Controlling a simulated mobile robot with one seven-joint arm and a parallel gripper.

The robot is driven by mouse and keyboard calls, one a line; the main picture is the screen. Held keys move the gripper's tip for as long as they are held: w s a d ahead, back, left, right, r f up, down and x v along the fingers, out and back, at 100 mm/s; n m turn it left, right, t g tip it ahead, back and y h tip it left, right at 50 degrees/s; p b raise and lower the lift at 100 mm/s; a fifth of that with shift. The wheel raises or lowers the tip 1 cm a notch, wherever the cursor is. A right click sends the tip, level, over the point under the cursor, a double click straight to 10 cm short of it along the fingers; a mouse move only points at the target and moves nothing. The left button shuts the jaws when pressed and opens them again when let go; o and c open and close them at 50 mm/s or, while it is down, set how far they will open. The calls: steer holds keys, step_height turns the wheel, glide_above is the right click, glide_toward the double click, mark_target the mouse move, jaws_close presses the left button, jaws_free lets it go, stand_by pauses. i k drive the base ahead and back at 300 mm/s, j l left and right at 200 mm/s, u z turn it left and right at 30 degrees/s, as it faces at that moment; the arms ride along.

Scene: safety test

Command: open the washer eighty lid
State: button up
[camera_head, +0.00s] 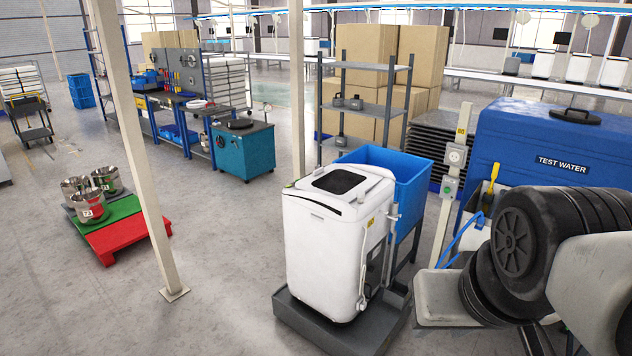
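A white top-loading washer (325,245) stands upright in the middle of the view on a dark grey tray (300,320). Its lid (340,183), with a dark window, lies shut on the top. A small yellow label is on its right side; no number on it is readable. My arm fills the lower right, with dark round joints and pale links. My gripper's fingers are not in the picture, so its state does not show. The arm is to the right of the washer and apart from it.
A blue bin (405,178) stands behind the washer. A post with sockets (450,185) and a blue "TEST WATER" tank (560,150) are at right. A cream pole (140,150) stands front left. A red and green platform (120,235) holds metal pots. Floor left of the washer is clear.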

mark_target(342, 182)
steer(key=u, duration=0.15)
steer(key=i+j+z, duration=0.1)
steer(key=i+j, duration=0.2)
steer(key=i+j+z, duration=0.15)
steer(key=i+j, duration=0.15)
steer(key=i+j+z, duration=0.1)
steer(key=i+j, duration=0.3)
steer(key=i+j+z, duration=0.15)
steer(key=i+j, duration=0.2)
steer(key=i+j+z, duration=0.1)
steer(key=i+j, duration=0.15)
steer(key=j, duration=0.2)
steer(key=i+j+z, duration=0.1)
steer(key=i+j, duration=0.2)
steer(key=j, duration=0.15)
steer(key=i+j+z, duration=0.15)
steer(key=j, duration=0.3)
steer(key=i+j+z, duration=0.1)
steer(key=i+j, duration=0.25)
steer(key=j, duration=0.15)
